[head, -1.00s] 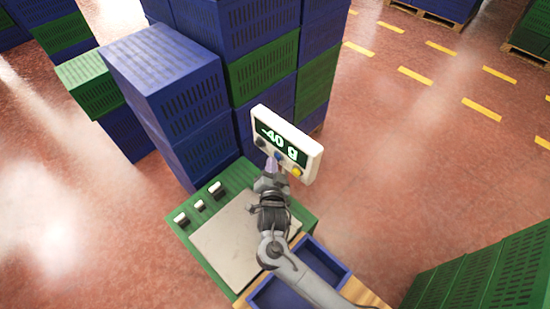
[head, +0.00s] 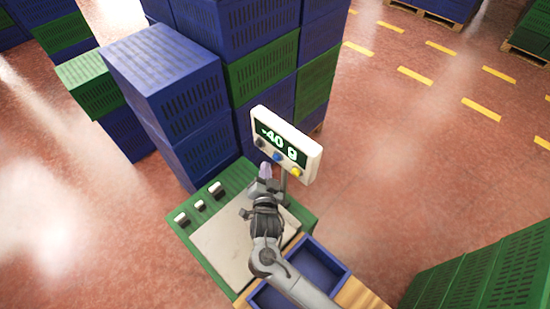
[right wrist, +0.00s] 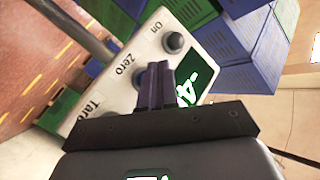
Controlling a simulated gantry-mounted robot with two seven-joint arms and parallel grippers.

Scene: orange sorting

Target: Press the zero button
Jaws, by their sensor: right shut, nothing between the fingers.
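The scale's white display unit (head: 287,143) reads "-40 g" and stands on a post at the back of the scale. Its front has a dark button (head: 260,142), a blue button (head: 277,156) in the middle and a yellow button (head: 296,172). In the right wrist view the labels read On, Zero and Tare; the On button (right wrist: 173,42) shows clearly. The zero button is mostly hidden behind my fingers there. My right gripper (head: 265,171) is shut and empty, with its tips just left of and below the blue button; they look apart from it. My left gripper is not in view.
The scale's bare grey plate (head: 225,245) lies on a green base below my right arm. A blue tray (head: 323,263) stands right of it. Stacked blue and green crates (head: 262,75) rise close behind the display. Green crates (head: 485,265) stand at lower right.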

